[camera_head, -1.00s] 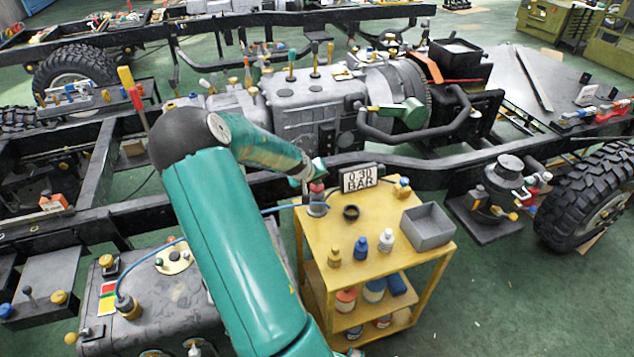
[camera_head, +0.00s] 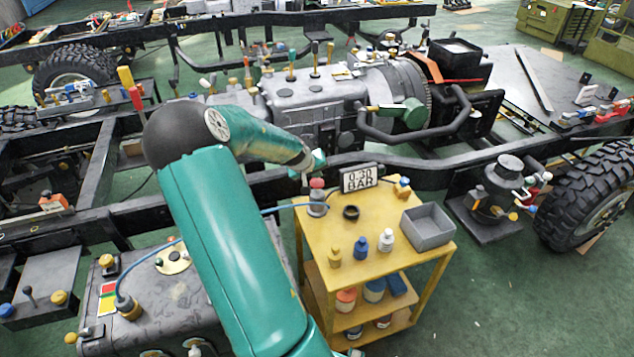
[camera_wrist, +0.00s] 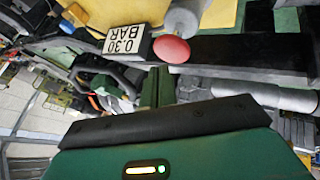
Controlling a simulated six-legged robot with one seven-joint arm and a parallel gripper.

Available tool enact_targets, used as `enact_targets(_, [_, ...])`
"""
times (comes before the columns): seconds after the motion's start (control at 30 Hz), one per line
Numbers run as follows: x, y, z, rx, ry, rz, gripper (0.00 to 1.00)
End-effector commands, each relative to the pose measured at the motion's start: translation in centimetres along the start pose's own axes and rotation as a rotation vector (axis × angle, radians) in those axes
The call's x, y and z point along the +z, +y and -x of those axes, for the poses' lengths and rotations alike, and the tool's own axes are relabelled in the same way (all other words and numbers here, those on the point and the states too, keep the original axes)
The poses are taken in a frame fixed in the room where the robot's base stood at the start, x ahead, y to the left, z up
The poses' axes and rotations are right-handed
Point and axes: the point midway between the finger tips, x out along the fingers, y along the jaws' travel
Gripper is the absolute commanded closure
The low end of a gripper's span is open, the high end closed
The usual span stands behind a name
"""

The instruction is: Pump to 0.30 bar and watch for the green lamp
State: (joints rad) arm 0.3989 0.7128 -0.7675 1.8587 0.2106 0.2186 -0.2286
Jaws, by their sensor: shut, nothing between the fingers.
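A hand pump (camera_head: 317,208) with a red knob (camera_head: 316,183) stands at the back left corner of the yellow cart. The knob also shows in the wrist view (camera_wrist: 171,49), just beyond my fingertips. My gripper (camera_head: 319,160) is shut and empty, above the knob with a small gap. A 0.30 BAR sign (camera_head: 360,179) stands beside the pump; it also shows in the wrist view (camera_wrist: 122,42). A blue hose runs from the pump behind my arm towards a grey tank (camera_head: 165,315). A red, yellow and green strip (camera_head: 107,297) is on the tank. I cannot make out a lit green lamp.
The yellow cart (camera_head: 312,240) carries small bottles, a black ring (camera_head: 351,212) and a grey bin (camera_head: 427,226). The chassis rail (camera_head: 420,175) runs close behind it. Open green floor lies to the right of the cart.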

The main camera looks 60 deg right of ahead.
Motion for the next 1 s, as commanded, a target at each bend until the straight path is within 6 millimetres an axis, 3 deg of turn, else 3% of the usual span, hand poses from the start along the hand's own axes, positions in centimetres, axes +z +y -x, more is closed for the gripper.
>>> enact_targets(0.53, [-2.0, 1.9, 3.7, -0.001, 0.002, -0.001, 1.0])
enact_targets(1.0, [-2.1, 2.1, 3.9, 0.0, 0.001, 0.0, 1.0])
